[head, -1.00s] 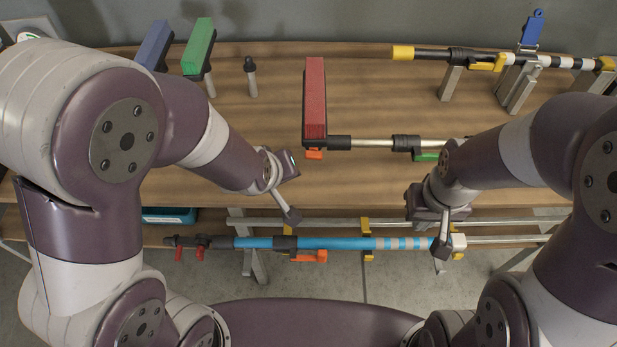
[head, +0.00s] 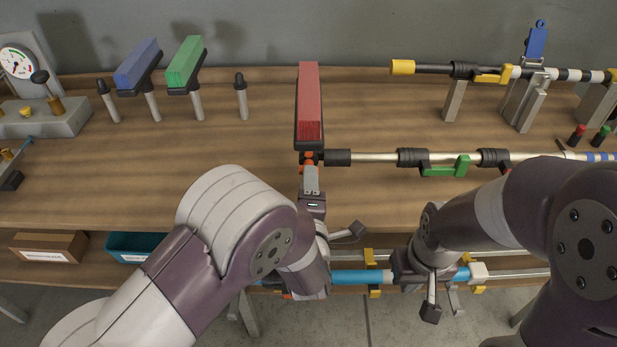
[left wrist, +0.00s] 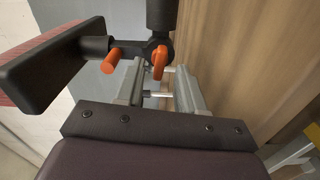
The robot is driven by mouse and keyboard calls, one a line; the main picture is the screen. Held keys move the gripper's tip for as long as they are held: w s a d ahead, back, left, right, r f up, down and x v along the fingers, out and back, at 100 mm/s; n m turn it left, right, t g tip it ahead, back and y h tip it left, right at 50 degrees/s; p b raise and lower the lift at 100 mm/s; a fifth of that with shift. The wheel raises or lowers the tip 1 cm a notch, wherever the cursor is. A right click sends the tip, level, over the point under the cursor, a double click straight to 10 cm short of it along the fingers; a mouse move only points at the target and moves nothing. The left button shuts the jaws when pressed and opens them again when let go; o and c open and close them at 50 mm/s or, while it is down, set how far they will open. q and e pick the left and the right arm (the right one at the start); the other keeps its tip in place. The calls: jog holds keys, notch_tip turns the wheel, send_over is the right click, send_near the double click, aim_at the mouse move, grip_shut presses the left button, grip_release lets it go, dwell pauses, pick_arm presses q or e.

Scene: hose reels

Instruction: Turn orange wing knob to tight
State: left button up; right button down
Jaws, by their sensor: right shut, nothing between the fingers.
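The orange wing knob (head: 308,156) sits below the near end of the red-padded head (head: 309,105), at the left end of a metal and black pole. In the left wrist view its orange wings (left wrist: 159,62) show at the black joint, one edge-on in front of my fingers and one further left. My left gripper (head: 311,170) reaches up to the knob from the near side. In the left wrist view its two grey fingers (left wrist: 160,80) are apart, with the knob between or just beyond their tips; contact is unclear. My right gripper (head: 410,268) is shut and empty at the table's front edge, its fingertips largely hidden.
Blue (head: 137,63) and green (head: 185,62) padded heads stand at the back left. A green lever (head: 445,168) sits along the pole. A yellow-ended pole (head: 403,67) lies behind. A blue pole (head: 358,277) runs along the lower shelf. The table's left middle is clear.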

pick_arm(q)
jog(key=shift+w, duration=0.75)
grip_shut()
